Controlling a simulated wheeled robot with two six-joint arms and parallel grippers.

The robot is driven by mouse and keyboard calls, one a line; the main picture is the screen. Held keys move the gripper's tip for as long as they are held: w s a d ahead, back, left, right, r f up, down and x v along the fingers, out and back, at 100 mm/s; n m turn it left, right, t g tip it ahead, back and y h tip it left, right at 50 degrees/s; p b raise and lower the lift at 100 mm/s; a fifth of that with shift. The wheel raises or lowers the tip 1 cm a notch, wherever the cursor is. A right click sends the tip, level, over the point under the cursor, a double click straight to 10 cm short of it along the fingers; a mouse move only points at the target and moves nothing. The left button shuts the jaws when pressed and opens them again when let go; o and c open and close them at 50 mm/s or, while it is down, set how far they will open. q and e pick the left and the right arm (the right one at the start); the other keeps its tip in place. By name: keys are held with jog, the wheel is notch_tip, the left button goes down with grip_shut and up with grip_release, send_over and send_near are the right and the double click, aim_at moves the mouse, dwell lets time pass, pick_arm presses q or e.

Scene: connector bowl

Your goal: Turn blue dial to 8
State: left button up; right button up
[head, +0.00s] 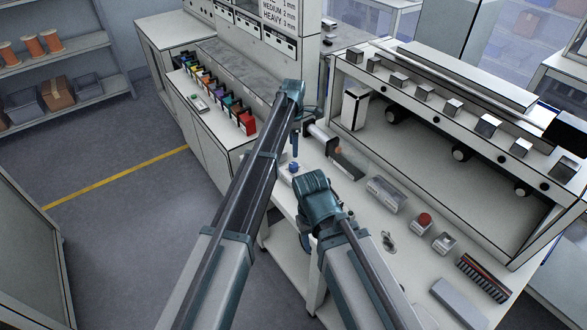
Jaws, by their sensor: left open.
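The blue dial (294,168) is a small blue knob on a pale base on the white bench, near its front edge. My left gripper (295,147) points down just above and behind the dial in the picture; it is open, and I see no contact with the dial. The dial's markings are too small to read. My right arm ends just right of and nearer than the dial; its gripper (304,241) is mostly hidden behind its own wrist, so its jaws do not show clearly.
A dark device with an orange part (338,152) lies right of the dial. A clear box (386,193), a red button (424,219) and a toggle switch (388,241) stand further right. Coloured bins (222,100) line the left counter. A shelf unit with several knobs rises behind.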

aim_at(294, 165)
pick_arm(q)
notch_tip(294, 165, down, 10)
jog(key=b, duration=0.8)
jog(key=shift+r, duration=0.2)
grip_shut()
